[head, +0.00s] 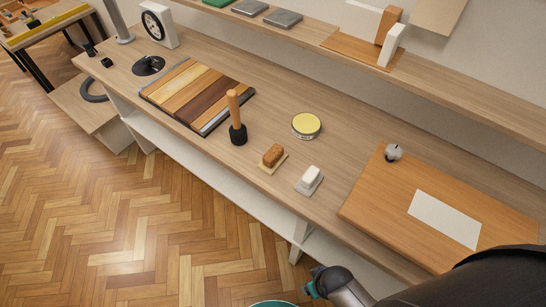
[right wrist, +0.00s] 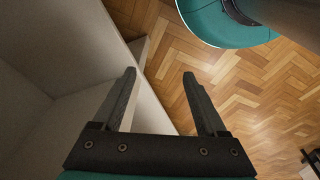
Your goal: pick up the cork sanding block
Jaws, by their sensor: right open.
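The cork sanding block (head: 272,154) is a small brown block with a speckled look. It sits on a thin pale pad near the front edge of the long wooden bench, in the middle of the head view. My right arm enters the head view at the bottom right, low in front of the bench, with its fingers not clearly seen. In the right wrist view my right gripper (right wrist: 159,72) is open and empty, with pale panels and parquet floor beyond its fingers. The block is not in that view. My left gripper is in neither view.
A white block (head: 311,174) on a grey pad stands right of the cork block. A wooden board (head: 385,205) covers the bench's right. A shelf (head: 450,95) runs above.

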